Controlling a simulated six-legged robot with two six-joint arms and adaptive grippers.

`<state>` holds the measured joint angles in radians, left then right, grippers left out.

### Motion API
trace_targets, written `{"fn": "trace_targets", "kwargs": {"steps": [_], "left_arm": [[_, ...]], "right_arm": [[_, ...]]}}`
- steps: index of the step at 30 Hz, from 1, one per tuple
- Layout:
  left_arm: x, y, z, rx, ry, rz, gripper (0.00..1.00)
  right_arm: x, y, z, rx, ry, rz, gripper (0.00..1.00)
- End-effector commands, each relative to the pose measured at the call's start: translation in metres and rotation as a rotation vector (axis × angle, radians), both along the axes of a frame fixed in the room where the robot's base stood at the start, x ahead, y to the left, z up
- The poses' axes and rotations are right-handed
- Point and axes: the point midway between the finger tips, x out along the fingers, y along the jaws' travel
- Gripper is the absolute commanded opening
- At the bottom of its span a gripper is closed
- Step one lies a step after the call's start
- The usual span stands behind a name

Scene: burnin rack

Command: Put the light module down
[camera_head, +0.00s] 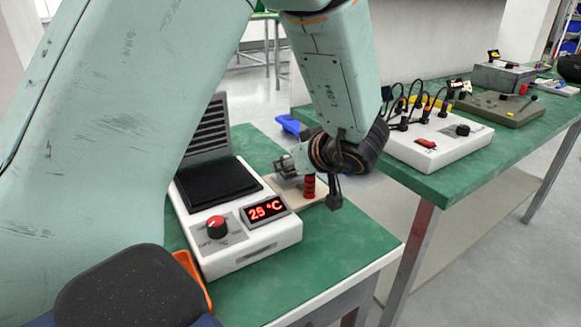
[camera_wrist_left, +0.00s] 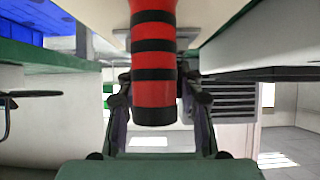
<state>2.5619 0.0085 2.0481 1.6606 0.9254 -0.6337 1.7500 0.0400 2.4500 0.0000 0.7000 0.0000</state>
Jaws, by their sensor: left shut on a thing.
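A red and black banded grip (camera_head: 309,187), which seems to be part of the light module, stands upright by a beige board beside the temperature unit. It fills the middle of the left wrist view (camera_wrist_left: 153,65). My left gripper (camera_head: 312,172) is shut on this grip, with its fingers on both sides of it in the wrist view (camera_wrist_left: 158,97). The arm and wrist hide part of the module. I cannot tell whether the beige board (camera_head: 325,193) belongs to it or whether they touch. My right gripper is not in view.
The white temperature unit (camera_head: 265,238) reads 25 °C and has a black plate (camera_head: 217,183) and a red knob (camera_head: 217,226). A grey finned box (camera_head: 210,130) stands behind it. An orange tray (camera_head: 192,270) is at its left. The green table (camera_head: 345,240) is clear at front right.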

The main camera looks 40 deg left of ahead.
Motion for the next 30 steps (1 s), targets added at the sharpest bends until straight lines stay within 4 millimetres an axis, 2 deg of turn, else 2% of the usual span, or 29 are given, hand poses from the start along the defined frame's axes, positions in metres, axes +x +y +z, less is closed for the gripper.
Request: {"fn": "trace_targets", "kwargs": {"steps": [3,8,11,24,30], "left_arm": [[0.0,0.001,0.0,0.0,0.0,0.0,0.0],[0.0,0.001,0.002,0.001,-0.001,0.001,0.0],[0.001,0.001,0.01,0.001,-0.002,0.0,0.0],[0.0,0.0,0.083,0.0,-0.002,0.0,0.0],[0.0,0.0,0.099,0.0,0.0,0.0,0.0]], "right_arm": [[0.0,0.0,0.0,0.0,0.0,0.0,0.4],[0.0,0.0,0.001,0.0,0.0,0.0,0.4],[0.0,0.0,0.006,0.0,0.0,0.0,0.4],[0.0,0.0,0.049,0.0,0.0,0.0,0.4],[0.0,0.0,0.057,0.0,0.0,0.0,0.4]]}}
